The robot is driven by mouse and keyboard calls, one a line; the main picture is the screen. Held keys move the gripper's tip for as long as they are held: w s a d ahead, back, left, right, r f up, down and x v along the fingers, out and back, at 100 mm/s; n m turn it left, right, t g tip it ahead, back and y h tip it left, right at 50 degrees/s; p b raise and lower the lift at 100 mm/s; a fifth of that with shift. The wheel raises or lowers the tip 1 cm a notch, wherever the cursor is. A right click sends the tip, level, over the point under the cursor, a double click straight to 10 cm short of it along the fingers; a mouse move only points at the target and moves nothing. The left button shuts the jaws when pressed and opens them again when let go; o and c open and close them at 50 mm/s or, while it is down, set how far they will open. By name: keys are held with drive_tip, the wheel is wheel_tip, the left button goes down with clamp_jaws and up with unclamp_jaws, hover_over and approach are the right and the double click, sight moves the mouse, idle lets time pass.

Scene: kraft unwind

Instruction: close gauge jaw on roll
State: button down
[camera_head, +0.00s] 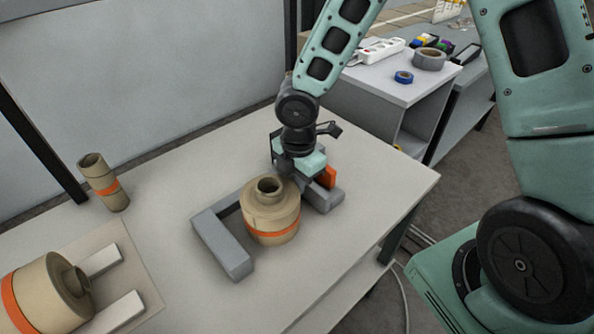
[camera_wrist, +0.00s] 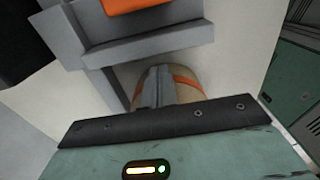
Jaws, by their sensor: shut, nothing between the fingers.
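A tan kraft roll (camera_head: 270,212) with an orange band stands upright on the table between the arms of a grey gauge. The gauge's left arm (camera_head: 222,245) lies apart from the roll. Its right jaw (camera_head: 326,194) carries an orange part (camera_head: 326,177) and lies close to the roll's right side; whether they touch is unclear. My gripper (camera_head: 290,174) points down just behind the roll, its fingertips partly hidden. In the wrist view the closed, empty fingers (camera_wrist: 158,86) overlap the roll (camera_wrist: 186,85), with the grey jaw (camera_wrist: 150,46) beyond.
A slim tan core (camera_head: 105,183) stands at the table's left. Another banded roll (camera_head: 45,292) lies on its side by white blocks (camera_head: 102,260) at front left. A side cabinet (camera_head: 385,84) with tape rolls (camera_head: 429,59) is behind right. The table's front middle is clear.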

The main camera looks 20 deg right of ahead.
sight(284, 202)
drive_tip(key=shift+f, duration=1.55)
drive_tip(key=a, duration=0.2)
drive_tip(key=s+a, duration=0.1)
drive_tip(key=a, duration=0.1)
drive_tip(key=shift+s+b, duration=0.2)
drive_tip(key=shift+b, duration=0.2)
